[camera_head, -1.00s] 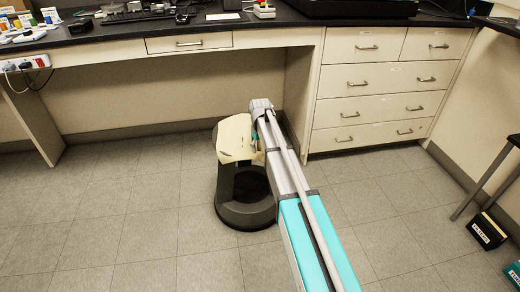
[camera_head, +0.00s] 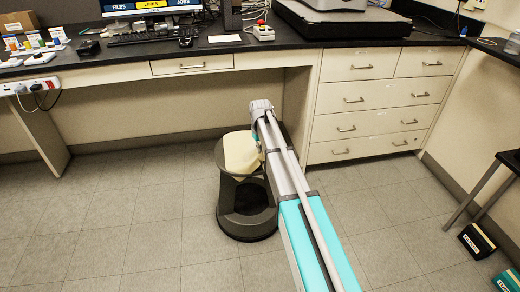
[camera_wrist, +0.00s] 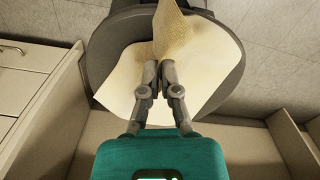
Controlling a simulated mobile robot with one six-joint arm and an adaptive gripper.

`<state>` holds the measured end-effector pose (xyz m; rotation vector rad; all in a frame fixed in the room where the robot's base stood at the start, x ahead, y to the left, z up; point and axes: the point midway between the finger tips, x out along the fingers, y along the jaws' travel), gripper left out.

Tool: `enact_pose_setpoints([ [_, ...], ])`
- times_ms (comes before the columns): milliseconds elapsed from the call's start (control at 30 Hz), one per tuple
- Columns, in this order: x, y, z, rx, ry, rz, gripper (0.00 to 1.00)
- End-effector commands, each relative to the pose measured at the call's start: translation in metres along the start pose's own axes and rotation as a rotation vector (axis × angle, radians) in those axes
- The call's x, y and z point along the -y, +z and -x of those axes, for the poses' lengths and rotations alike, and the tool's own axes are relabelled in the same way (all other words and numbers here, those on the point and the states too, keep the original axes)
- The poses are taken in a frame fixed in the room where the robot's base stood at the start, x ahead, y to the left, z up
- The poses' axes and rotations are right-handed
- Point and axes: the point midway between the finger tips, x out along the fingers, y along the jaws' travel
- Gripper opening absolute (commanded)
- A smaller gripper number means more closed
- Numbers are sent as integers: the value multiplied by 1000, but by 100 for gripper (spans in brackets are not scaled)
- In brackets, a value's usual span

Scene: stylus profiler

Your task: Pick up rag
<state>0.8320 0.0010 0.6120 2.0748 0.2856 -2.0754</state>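The rag (camera_head: 241,153) is a pale yellow cloth lying over the top of a dark round stool (camera_head: 246,222). In the wrist view the rag (camera_wrist: 205,60) is creased, with a raised fold running up from between my fingertips. My gripper (camera_wrist: 159,72) is over the stool with its two fingers nearly together, pinching the fold of the rag. The cloth spreads out on both sides of the fingers. In the head view my arm hides the gripper's fingers and the right side of the rag.
A drawer cabinet (camera_head: 365,105) is close on the right. A power strip (camera_head: 30,86) with cables hangs at the left. The floor at left is clear.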

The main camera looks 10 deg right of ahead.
Motion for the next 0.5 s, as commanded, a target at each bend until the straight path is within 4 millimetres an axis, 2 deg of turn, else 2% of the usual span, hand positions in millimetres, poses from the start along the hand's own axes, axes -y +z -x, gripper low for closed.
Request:
enact_pose_setpoints([
  [33, 0, 0, 10, 0, 0, 0, 0],
  [133, 0, 0, 17, 0, 0, 0, 0],
  [500, 0, 0, 18, 0, 0, 0, 0],
])
